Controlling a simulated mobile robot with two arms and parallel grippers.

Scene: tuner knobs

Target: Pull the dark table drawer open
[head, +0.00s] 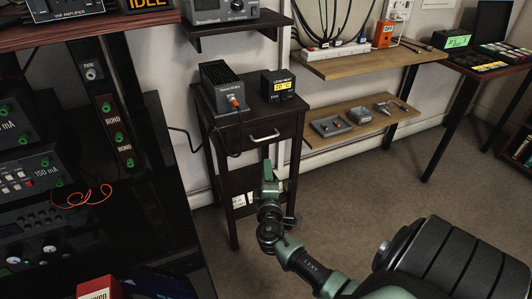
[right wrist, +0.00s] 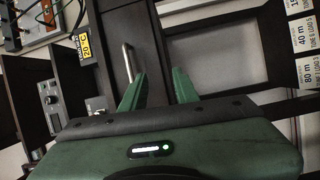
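The dark table (head: 221,175) stands against the wall. Its drawer front (head: 287,128) sits flush in the table and looks closed. The drawer has a pale metal bar handle (head: 263,136). My right gripper (head: 267,162) is in front of the table, a little below the handle in the head view. In the right wrist view its two green fingers (right wrist: 159,71) are apart with nothing between them. The handle (right wrist: 128,62) shows there just beyond the left-hand finger, not between the fingers. Whether they touch is unclear. My left gripper is not in view.
A black power supply (head: 222,89) and a small yellow-display box (head: 283,85) stand on the table. A dark rack (head: 90,150) is at left. Wooden wall shelves (head: 360,122) are to the right. The carpet at right is mostly clear.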

